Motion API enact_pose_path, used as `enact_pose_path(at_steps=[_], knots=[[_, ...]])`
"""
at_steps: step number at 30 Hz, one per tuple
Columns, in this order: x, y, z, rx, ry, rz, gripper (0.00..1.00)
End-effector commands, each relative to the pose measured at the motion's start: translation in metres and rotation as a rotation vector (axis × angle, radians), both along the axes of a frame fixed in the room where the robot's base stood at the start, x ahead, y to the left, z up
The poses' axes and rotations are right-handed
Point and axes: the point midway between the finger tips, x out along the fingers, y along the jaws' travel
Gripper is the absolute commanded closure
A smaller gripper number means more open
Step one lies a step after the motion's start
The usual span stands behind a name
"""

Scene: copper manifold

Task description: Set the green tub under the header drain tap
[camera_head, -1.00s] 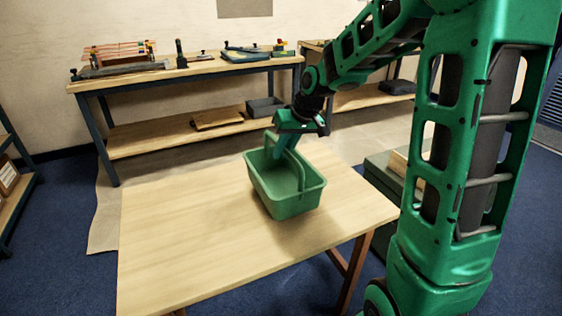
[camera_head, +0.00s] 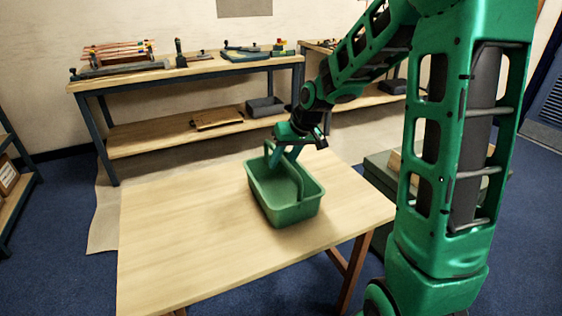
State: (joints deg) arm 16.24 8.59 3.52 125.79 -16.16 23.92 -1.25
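The green tub (camera_head: 287,213) is a rectangular open carrier with an arched handle (camera_head: 299,181). It is at the far right part of the light wooden table (camera_head: 190,225); whether its base touches the tabletop is not clear. My gripper (camera_head: 278,160) points down at the tub's handle, over the far end. Its fingers are small, green like the tub, and overlap the handle, so their grip is unclear. A copper-coloured pipe assembly (camera_head: 118,48) stands on the back workbench at the left. I cannot make out a drain tap on it.
The back workbench (camera_head: 200,72) carries tools and a blue-grey tray (camera_head: 245,55). Its lower shelf (camera_head: 160,138) holds a board (camera_head: 217,118) and a grey bin (camera_head: 265,106). A green chest (camera_head: 378,164) stands right of the table. The table's left and front are clear.

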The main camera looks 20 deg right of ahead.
Motion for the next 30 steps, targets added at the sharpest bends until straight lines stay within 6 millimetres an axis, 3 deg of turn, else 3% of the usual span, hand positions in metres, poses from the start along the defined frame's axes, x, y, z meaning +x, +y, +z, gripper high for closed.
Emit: enact_pose_path(at_steps=[5,21,30], knots=[[-0.003,-0.002,0.012,-0.001,-0.004,-0.001,0.68],[-0.04,-0.019,0.098,0.0,-0.004,0.0,0.68],[-0.046,-0.022,0.11,0.0,0.0,0.0,0.68]])
